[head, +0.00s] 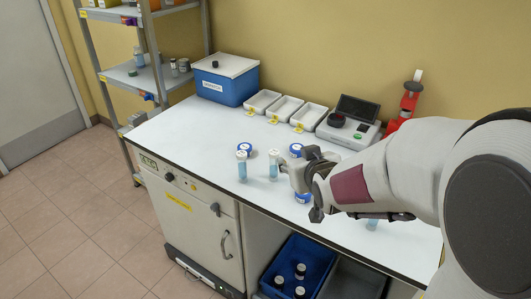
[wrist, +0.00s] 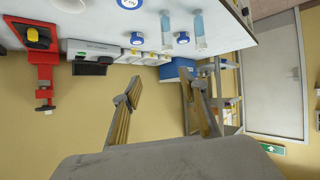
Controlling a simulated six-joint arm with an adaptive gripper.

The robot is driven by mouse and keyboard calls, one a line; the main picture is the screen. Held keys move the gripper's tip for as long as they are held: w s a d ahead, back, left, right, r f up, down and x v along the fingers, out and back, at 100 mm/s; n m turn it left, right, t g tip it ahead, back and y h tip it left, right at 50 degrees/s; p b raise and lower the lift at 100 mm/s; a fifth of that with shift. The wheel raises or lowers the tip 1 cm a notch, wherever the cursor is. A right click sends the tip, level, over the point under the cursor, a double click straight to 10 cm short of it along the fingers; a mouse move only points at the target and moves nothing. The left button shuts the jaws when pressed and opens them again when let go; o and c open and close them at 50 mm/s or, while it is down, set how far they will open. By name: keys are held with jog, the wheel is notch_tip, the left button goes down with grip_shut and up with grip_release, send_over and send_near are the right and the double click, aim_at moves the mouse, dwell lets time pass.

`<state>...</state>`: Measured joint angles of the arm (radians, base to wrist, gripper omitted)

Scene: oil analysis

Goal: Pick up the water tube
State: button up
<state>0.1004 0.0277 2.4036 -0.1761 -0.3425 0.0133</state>
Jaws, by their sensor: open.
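Two clear tubes with light-blue contents and white caps stand upright on the white bench: a left one (head: 242,167) and a right one (head: 273,165). Both also show in the wrist view, the left one (wrist: 199,32) and the right one (wrist: 167,32). I cannot tell which holds water. A third light-blue tube (head: 371,224) is partly hidden below my arm. My gripper (head: 284,168) is open and empty, beside the right tube in the head view. In the wrist view its fingers (wrist: 160,92) are spread, with no tube between them.
Blue-and-white round containers (head: 245,147) stand around the tubes, one (head: 303,198) just under my gripper. Behind are white trays (head: 285,108), a blue bin (head: 226,80), a grey instrument (head: 348,123) and a red stand (head: 404,104). The bench's left part is clear.

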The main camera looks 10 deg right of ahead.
aim_at(276, 156)
jog(key=w+f+t+y, duration=0.3)
jog(key=w+f+t, duration=0.2)
jog(key=w+f, duration=0.4)
jog(key=shift+a+f+n+t, duration=0.3)
jog(key=shift+f+t, duration=0.1)
jog(key=shift+f, duration=0.15)
dwell(0.4)
jog(key=shift+w+a, duration=0.2)
jog(key=shift+w, duration=1.1)
jog(key=shift+w, duration=0.15)
jog(key=shift+w+a+f, duration=0.1)
jog(key=shift+w+a, duration=0.05)
jog(key=shift+w, duration=1.1)
jog(key=shift+w+a+f, duration=0.1)
jog(key=shift+w+a, duration=0.05)
jog(key=shift+w, duration=1.05)
jog(key=shift+r, duration=0.1)
jog(key=c, duration=1.1)
